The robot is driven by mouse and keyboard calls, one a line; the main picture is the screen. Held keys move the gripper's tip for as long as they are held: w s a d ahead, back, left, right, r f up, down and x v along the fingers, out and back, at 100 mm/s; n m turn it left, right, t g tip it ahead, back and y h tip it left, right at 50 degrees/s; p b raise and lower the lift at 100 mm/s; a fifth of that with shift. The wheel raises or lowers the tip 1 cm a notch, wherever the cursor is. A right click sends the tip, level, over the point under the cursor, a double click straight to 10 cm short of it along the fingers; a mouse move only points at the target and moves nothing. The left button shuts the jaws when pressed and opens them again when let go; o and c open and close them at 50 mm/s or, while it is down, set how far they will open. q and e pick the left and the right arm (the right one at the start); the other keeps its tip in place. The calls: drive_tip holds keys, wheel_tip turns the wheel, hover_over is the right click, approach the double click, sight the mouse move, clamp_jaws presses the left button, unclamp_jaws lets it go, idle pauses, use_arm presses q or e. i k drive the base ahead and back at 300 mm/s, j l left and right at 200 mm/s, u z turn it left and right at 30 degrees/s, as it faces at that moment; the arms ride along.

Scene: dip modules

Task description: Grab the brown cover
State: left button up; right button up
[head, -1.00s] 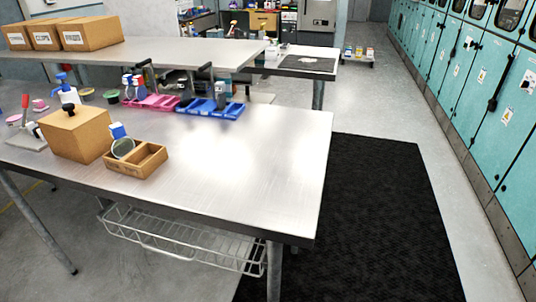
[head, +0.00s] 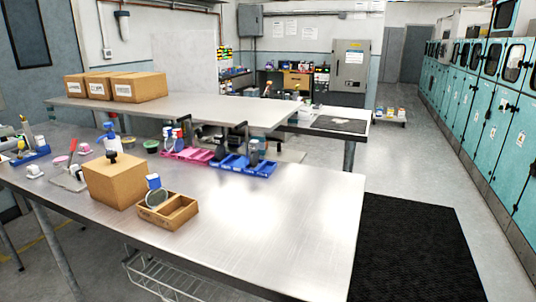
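A brown box-shaped cover (head: 117,184) with a black knob (head: 112,157) on top stands on the left part of the metal table (head: 270,215). Whatever may be under it is hidden. A small wooden tray (head: 180,213) with compartments is at its front right, holding a round grey-green item and a blue-and-white item. Neither of my grippers shows in the head view.
Blue bins (head: 243,165) and pink bins (head: 187,153) line the table's back. A spray bottle (head: 111,138) and small items stand behind and left of the cover. Cardboard boxes (head: 140,87) sit on the raised shelf. The table's right half is clear; a black mat (head: 415,245) lies on the floor.

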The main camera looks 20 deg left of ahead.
sight(117, 174)
drive_tip(key=u, duration=1.55)
